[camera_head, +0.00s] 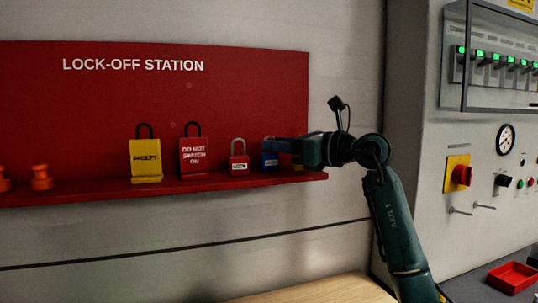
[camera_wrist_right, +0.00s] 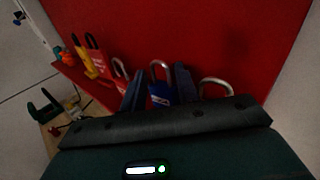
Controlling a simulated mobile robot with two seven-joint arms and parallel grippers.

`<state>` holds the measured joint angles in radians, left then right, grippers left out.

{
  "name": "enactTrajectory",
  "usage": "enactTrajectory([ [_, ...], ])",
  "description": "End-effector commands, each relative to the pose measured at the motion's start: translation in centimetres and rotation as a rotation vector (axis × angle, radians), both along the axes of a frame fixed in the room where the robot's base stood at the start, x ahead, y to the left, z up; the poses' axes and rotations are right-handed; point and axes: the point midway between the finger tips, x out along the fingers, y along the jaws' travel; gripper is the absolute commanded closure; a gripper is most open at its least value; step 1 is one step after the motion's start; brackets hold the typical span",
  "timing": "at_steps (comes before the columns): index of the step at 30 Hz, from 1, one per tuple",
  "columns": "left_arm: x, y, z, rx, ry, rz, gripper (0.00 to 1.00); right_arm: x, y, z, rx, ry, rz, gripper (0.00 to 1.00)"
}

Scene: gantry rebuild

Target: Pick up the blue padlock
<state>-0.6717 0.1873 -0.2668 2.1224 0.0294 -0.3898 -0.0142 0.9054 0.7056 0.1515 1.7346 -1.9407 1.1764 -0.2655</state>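The blue padlock (camera_head: 269,160) stands on the red shelf of the lock-off station, partly covered by my right gripper in the head view. My right gripper (camera_head: 282,146) reaches in from the right at the shelf. In the right wrist view the blue padlock (camera_wrist_right: 161,97) with its silver shackle sits between the two dark fingers (camera_wrist_right: 159,88), one on each side. The fingers are apart; whether either touches the padlock cannot be told.
A red padlock (camera_head: 239,162) stands close left, then a red tag lock (camera_head: 194,157) and a yellow one (camera_head: 146,160). Another padlock's silver shackle (camera_wrist_right: 215,84) is close on the right. The red backboard (camera_head: 100,110) rises behind. A dark pronged shape (camera_wrist_right: 42,108) at lower left is unclear.

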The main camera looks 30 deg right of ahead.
Motion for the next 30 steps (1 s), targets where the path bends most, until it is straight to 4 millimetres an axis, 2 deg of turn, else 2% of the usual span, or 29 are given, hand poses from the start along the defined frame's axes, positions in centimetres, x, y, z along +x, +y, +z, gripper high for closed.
enactTrajectory([
  [9, -0.16, 0.18, -0.56, 0.008, 0.013, 0.000, 0.64, 0.57, 0.28, -0.03, -0.001, 0.000, -0.001, 0.69],
  [21, 0.04, 0.10, -0.23, 0.000, 0.008, 0.008, 0.64, 0.55, 0.26, -0.04, -0.001, 0.000, -0.001, 1.00],
  [30, 0.10, 0.03, -0.13, -0.004, 0.006, 0.011, 0.64, 0.55, 0.24, -0.03, -0.001, 0.000, -0.001, 1.00],
])
